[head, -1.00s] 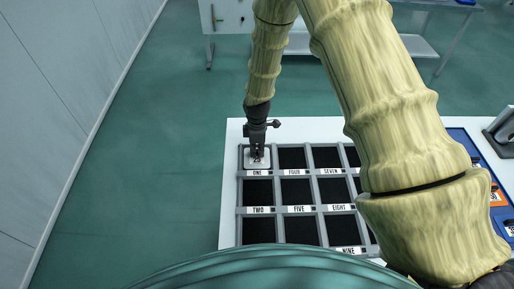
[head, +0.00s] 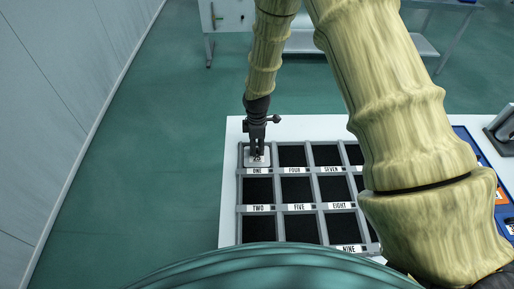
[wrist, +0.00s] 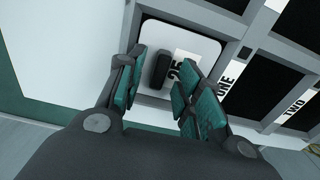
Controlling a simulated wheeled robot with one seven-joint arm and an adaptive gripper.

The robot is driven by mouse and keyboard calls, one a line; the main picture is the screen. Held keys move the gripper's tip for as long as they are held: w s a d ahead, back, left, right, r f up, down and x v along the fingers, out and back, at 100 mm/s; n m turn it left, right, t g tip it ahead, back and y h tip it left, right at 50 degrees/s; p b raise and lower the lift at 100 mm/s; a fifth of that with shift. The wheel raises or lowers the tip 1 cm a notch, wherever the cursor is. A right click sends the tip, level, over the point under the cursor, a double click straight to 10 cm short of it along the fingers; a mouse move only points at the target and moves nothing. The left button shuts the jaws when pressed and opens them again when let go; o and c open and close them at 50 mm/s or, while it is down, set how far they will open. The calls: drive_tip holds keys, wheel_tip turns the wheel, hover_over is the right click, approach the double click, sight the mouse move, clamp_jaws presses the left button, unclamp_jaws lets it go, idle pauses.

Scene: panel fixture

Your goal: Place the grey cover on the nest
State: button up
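A pale grey, rounded-square cover (head: 265,161) lies in the compartment labelled ONE, at the far left corner of the grid. In the wrist view the cover (wrist: 205,47) has a black upright handle (wrist: 161,69) and a white label with black figures. My gripper (head: 258,152) points down over the cover. In the wrist view my gripper (wrist: 163,72) is open, its teal-padded fingers to either side of the handle with gaps between. I cannot tell which part is the nest.
The grey grid frame (head: 279,209) has several labelled black compartments on a white table (head: 229,190). At right are a blue panel (head: 467,141) with orange parts and a grey metal fixture (head: 502,130), partly cut off. My arm hides part of the grid.

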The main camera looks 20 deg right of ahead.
sight(257, 149)
wheel_tip(257, 149, up, 11)
drive_tip(key=b, duration=0.3)
idle(0.4)
drive_tip(key=shift+f, duration=0.1)
